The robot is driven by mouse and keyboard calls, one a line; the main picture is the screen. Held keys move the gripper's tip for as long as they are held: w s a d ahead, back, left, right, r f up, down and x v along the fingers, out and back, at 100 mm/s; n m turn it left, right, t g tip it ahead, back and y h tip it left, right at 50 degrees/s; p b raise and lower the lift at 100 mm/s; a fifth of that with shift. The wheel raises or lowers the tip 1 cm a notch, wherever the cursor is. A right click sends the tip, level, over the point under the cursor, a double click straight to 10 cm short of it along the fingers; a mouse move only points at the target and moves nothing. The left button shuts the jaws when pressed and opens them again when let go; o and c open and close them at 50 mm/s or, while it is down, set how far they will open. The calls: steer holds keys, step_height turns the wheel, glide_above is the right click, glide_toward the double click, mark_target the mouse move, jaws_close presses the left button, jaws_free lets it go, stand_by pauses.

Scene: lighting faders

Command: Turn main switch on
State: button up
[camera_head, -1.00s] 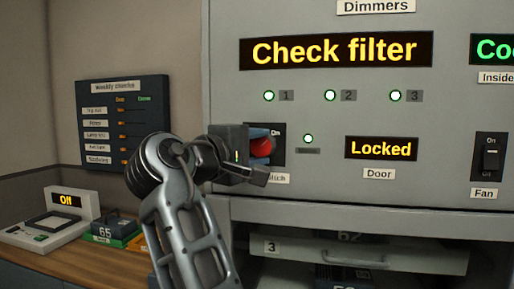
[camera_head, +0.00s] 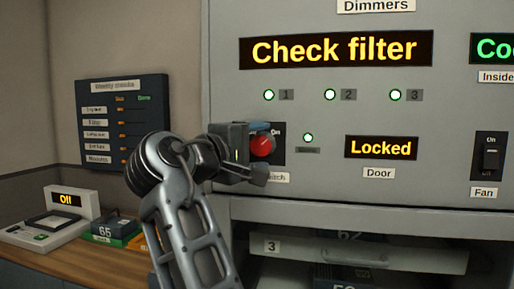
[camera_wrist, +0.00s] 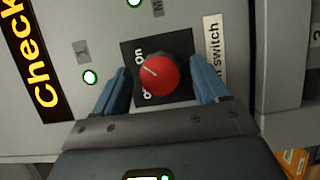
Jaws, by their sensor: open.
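The main switch is a round red knob on a dark plate, in the head view (camera_head: 262,146) and the wrist view (camera_wrist: 160,75). A label partly reading "switch" (camera_wrist: 212,50) is beside it. The knob's white mark points between the "On" and partly hidden "Off" words, closer to "On". My gripper (camera_head: 262,152) is at the knob; in the wrist view its blue fingers (camera_wrist: 162,92) are open on either side, with gaps to the knob. The grey gripper body hides part of the plate in the head view.
The grey cabinet shows "Check filter" (camera_head: 335,50), a "Locked" door display (camera_head: 381,148), green lights (camera_head: 330,95) and a fan switch (camera_head: 490,154). A drawer (camera_head: 360,256) is below. A weekly checks board (camera_head: 122,122) and a wooden counter (camera_head: 110,262) are at left.

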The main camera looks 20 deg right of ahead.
steer(key=b+v, duration=0.1)
steer(key=v, duration=0.7)
steer(key=shift+w, duration=0.15)
